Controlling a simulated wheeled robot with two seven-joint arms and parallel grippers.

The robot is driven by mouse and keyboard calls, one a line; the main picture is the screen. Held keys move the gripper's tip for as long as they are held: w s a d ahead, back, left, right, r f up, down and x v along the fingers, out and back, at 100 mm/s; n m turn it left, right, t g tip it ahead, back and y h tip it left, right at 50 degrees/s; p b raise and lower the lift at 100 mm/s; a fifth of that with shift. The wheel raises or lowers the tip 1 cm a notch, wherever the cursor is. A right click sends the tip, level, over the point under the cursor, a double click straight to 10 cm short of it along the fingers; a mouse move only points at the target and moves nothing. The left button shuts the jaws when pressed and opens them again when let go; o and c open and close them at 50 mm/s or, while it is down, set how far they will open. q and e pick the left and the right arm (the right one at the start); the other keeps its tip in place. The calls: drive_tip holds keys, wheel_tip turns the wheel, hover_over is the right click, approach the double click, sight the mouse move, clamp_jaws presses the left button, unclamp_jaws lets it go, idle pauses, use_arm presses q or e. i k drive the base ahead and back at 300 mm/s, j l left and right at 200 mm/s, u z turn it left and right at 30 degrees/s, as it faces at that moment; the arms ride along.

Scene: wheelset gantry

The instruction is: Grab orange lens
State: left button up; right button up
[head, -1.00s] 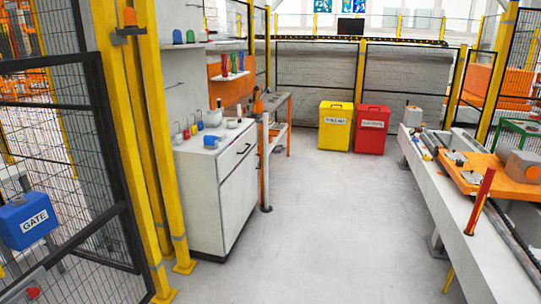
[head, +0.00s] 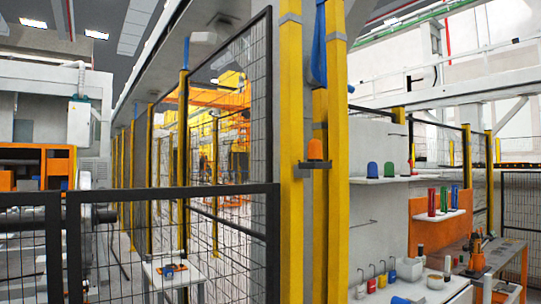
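An orange dome-shaped lens (head: 315,149) sits upright on a small dark bracket (head: 315,165) fixed to a yellow post. On the white shelf (head: 390,180) to its right stand a blue lens (head: 372,170) and a green lens (head: 389,169), with a small red one behind the shelf's right part. Neither of my grippers is in view.
A black mesh fence (head: 150,240) runs across the left, with a small white table (head: 175,278) behind it. Yellow posts (head: 291,160) stand beside the bracket. A white cabinet top (head: 425,290) with small items and an orange-backed workbench (head: 430,228) are at the lower right.

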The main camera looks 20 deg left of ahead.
sight(314, 147)
drive_tip(key=i+l+u, duration=0.7)
drive_tip(key=u, duration=0.15)
drive_tip(key=i+l+u, duration=0.25)
drive_tip(key=l+u, duration=0.15)
drive_tip(key=l, duration=0.2)
